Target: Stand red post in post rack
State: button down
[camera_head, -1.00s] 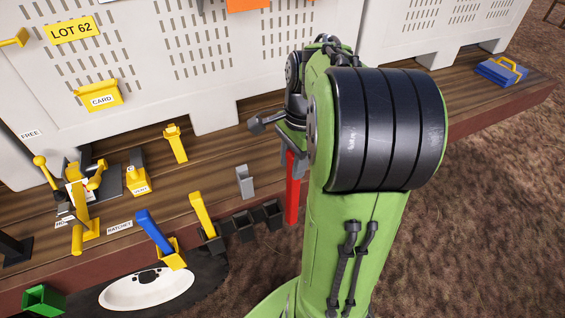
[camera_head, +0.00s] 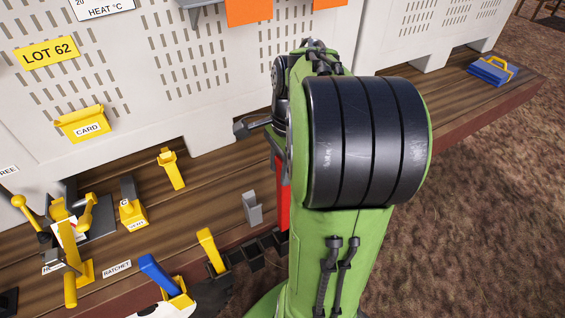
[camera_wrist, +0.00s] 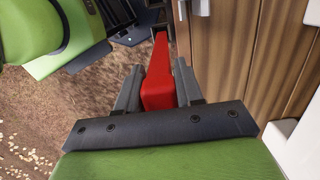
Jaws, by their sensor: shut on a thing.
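The red post (camera_head: 283,205) hangs upright beside my arm in the head view, partly hidden by the arm. In the wrist view the red post (camera_wrist: 158,85) lies between both fingers of my gripper (camera_wrist: 157,92), which is shut on it. The post rack (camera_head: 252,252) seems to be the row of dark open sockets along the shelf's front edge. A yellow post (camera_head: 211,250) stands at its left part. The red post's lower end is close to the rack's right end; my arm hides whether it is in a socket.
A blue handle in a yellow holder (camera_head: 160,276) is left of the rack. Yellow levers (camera_head: 68,235) stand farther left. A blue case (camera_head: 490,70) lies at the far right. A pale perforated wall rises behind.

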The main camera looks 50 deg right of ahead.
aim_at(283, 202)
jog(key=shift+s+f, duration=0.15)
jog(key=shift+f, duration=0.05)
jog(key=shift+f+b, duration=5.25)
jog(key=shift+f, duration=1.05)
jog(key=c, duration=0.6)
grip_release()
jog(key=shift+c, duration=0.2)
